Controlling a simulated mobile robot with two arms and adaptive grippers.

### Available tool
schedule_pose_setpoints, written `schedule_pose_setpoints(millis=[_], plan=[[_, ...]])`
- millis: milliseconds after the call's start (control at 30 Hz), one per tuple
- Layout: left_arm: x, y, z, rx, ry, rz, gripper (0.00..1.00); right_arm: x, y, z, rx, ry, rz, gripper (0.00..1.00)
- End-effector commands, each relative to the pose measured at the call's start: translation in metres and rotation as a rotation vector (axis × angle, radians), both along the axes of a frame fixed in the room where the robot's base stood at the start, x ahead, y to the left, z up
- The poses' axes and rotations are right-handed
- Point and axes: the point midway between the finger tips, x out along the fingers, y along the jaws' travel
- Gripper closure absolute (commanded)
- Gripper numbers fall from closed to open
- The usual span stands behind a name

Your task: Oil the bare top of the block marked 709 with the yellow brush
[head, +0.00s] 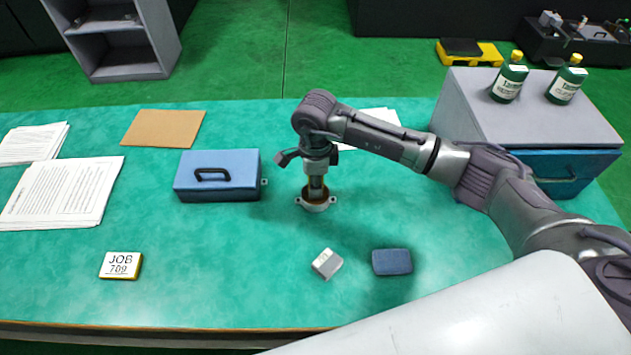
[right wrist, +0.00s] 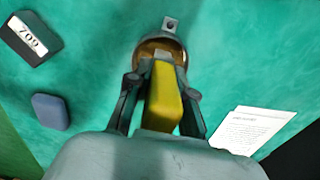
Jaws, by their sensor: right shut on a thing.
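The yellow brush (right wrist: 162,100) is in my right gripper, which is shut on it and points straight down in the head view (head: 316,178). The brush's lower end is at the mouth of a small metal cup (head: 317,206) with side lugs and a brownish inside; the cup also shows in the right wrist view (right wrist: 180,47). How deep the brush reaches is hidden. The grey block (head: 327,264) lies in front of the cup, apart from the gripper. Its white label reads 709 in the right wrist view (right wrist: 30,38). My left gripper is not in view.
A dark blue pad (head: 392,262) lies right of the block. A card reading JOB 709 (head: 120,265) lies at front left. A blue box (head: 218,176) stands left of the cup. A grey cabinet (head: 480,100) bears two green bottles. Papers lie at far left.

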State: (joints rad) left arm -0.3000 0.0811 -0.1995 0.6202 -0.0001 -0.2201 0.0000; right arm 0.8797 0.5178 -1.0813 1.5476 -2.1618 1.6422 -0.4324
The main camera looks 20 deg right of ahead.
Motion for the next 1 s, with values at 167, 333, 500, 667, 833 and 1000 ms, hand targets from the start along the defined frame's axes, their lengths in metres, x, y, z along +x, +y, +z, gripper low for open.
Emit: schedule_pose_setpoints(millis=[167, 333, 500, 667, 833, 1000], plan=[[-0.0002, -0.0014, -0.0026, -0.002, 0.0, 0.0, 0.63, 0.0002, -0.0002, -0.0027, 0.0, 0.0, 0.0, 1.0], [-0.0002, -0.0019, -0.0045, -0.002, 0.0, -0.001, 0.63, 0.0002, -0.0002, -0.0047, 0.0, 0.0, -0.001, 1.0], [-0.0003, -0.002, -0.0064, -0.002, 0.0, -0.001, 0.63, 0.0003, -0.0002, -0.0068, 0.0, 0.0, -0.001, 1.0], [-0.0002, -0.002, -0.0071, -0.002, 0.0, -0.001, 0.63, 0.0003, -0.0002, -0.0076, 0.0, 0.0, -0.001, 1.0], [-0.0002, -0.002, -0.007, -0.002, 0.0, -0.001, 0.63, 0.0002, -0.0002, -0.0076, 0.0, 0.0, -0.001, 1.0], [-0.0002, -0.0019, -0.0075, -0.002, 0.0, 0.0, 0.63, 0.0002, -0.0002, -0.0078, 0.0, 0.0, 0.0, 1.0]])
